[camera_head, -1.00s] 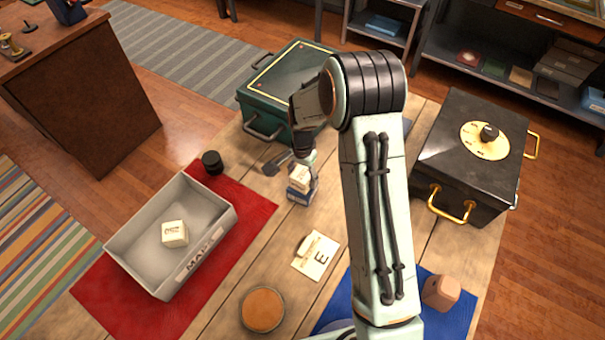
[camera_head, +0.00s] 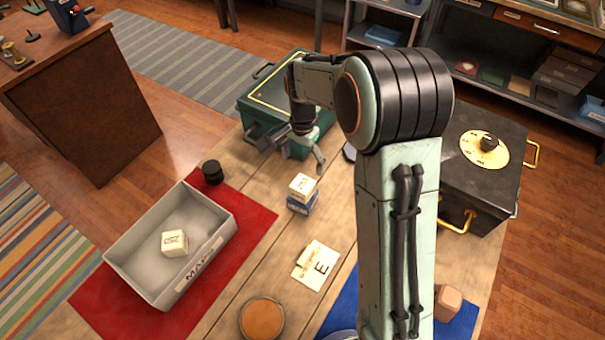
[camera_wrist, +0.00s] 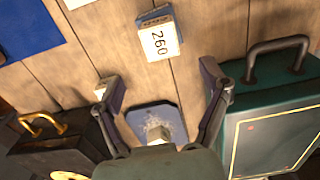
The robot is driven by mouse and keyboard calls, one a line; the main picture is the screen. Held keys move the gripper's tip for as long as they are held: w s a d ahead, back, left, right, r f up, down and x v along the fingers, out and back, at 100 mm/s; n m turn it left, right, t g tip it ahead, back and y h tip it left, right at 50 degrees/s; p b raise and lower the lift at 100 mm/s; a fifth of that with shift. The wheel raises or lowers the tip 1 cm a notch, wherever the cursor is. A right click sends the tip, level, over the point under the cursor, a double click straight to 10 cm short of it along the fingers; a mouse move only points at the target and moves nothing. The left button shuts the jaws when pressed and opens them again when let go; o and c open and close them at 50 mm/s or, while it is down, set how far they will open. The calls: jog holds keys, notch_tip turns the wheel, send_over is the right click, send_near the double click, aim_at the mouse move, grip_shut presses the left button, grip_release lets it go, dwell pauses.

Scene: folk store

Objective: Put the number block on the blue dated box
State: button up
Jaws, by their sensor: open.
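The cream number block (camera_head: 303,185) rests on top of the small blue dated box (camera_head: 302,205) on the wooden table. In the wrist view the block (camera_wrist: 160,41) shows "260" on its face, with the blue box (camera_wrist: 171,14) showing around its edge beneath it. My gripper (camera_head: 294,151) is open and empty, behind the block and apart from it, near the green case. In the wrist view the spread fingers of my gripper (camera_wrist: 156,78) point toward the block, with clear table between. The box's date is hard to read.
A grey tray (camera_head: 120,262) on a red mat holds another cream block (camera_head: 174,243). A green case (camera_head: 262,112) stands close behind my gripper. A black box (camera_head: 490,190) is at right. A card marked E (camera_head: 318,266) and a round brown-topped object (camera_head: 262,318) lie in front.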

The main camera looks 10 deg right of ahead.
jog(key=s+r+n, duration=0.5)
jog(key=s+r, duration=0.5)
jog(key=s, duration=0.3)
jog(key=s+a+n, duration=0.1)
jog(key=s+n, duration=0.4)
jog(key=s, duration=0.9)
jog(key=shift+a+f+y, duration=0.3)
jog(key=shift+y, duration=0.1)
